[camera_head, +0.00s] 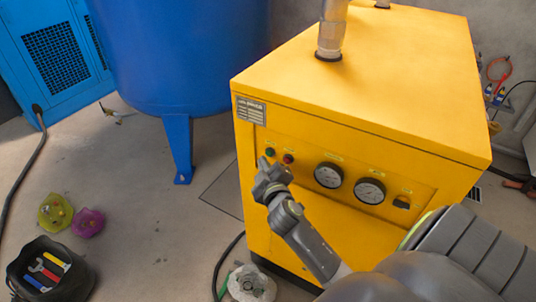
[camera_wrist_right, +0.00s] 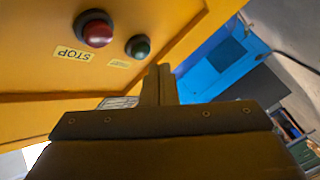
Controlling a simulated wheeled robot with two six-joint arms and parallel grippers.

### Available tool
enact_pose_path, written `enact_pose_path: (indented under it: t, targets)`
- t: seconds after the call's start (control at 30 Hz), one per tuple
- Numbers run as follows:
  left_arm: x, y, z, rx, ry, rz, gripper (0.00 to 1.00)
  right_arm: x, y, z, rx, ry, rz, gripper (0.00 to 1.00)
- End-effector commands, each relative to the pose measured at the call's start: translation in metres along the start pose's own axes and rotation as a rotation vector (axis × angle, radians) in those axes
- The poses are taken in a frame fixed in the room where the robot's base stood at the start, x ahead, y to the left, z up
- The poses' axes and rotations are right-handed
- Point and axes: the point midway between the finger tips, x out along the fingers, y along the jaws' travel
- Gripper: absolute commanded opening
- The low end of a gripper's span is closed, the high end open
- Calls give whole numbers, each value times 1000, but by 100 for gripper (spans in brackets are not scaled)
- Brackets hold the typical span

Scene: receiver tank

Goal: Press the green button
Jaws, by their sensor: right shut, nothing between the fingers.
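The green button (camera_head: 270,152) is a small round knob on the front panel of the yellow machine (camera_head: 375,90). The red button (camera_head: 288,158) sits just to its right. My right gripper (camera_head: 264,166) is shut and empty, its tip just below the green button in the head view. In the right wrist view the green button (camera_wrist_right: 138,46) shows clear of the shut fingers (camera_wrist_right: 160,72), up and left of their tips. The red button (camera_wrist_right: 97,30) is farther left, by a STOP label. I cannot tell the exact gap. My left gripper is not in view.
Two round gauges (camera_head: 328,175) and a black switch (camera_head: 401,203) lie right of the buttons on the panel. A blue tank (camera_head: 180,50) stands left of the machine.

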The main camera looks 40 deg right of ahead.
Motion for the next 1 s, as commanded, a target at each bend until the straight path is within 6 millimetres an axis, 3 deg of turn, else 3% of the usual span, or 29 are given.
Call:
enact_pose_path:
  t: [1.0]
  targets:
    - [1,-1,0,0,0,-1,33,6,5,4,0,0,0,0]
